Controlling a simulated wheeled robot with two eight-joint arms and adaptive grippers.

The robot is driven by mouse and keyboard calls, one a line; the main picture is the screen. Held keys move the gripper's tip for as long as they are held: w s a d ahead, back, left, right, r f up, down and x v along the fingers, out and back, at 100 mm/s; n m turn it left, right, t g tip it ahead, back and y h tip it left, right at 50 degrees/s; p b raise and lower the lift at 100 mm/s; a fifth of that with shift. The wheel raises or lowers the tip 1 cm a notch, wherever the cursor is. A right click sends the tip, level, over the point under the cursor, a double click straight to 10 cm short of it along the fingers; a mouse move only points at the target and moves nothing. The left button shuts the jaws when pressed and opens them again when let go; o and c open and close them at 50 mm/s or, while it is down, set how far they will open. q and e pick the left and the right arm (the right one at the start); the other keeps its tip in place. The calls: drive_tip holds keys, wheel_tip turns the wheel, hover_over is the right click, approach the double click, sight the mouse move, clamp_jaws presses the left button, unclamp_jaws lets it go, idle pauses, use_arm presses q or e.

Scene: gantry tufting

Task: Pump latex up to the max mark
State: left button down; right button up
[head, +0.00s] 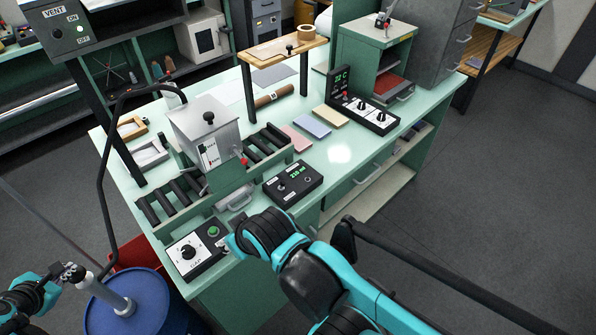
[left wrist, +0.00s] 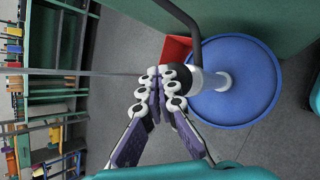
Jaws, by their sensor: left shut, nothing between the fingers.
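A blue drum (head: 140,300) stands on the floor at the lower left, with a pale pump (head: 112,290) rising from its top. The drum (left wrist: 235,80) and the pump (left wrist: 220,82) also show in the left wrist view. A thin grey rod (left wrist: 85,72) runs left from the pump. My left gripper (head: 70,272) is shut and empty, its fingertips close beside the pump top; I cannot tell if they touch it. The grey tank (head: 200,125) on the bench has a white gauge label with red marks; its level is too small to read. My right gripper's fingers are hidden behind my arm.
A black hose (head: 104,180) arches from the pump up toward the tank. Roller conveyors (head: 172,200) flank the tank. Control boxes (head: 197,252) and (head: 292,184) a second control box sit at the bench front. A red bin (head: 140,250) stands behind the drum. Floor at right is clear.

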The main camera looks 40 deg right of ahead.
use_arm(q)
drive_tip(key=shift+r+p, duration=1.15)
drive_tip(key=shift+r, duration=0.65)
wheel_tip(320, 180, up, 6)
drive_tip(key=p, duration=0.4)
drive_tip(key=shift+p, duration=0.35)
drive_tip(key=m+y+b, duration=0.2)
drive_tip(key=m+b, duration=0.1)
drive_tip(key=m, duration=0.8)
approach(74, 276)
drive_tip(key=s+d+r, duration=0.3)
drive_tip(key=s+r, duration=0.4)
drive_tip(key=s+a+f+m+g+y+b, duration=0.1)
drive_tip(key=s+f+m+y+b, duration=0.1)
drive_tip(key=s+m, duration=0.8)
drive_tip(key=shift+s+a+f+m, duration=0.15)
drive_tip(key=shift+s+f+m, duration=0.25)
drive_tip(key=shift+s+f, duration=0.3)
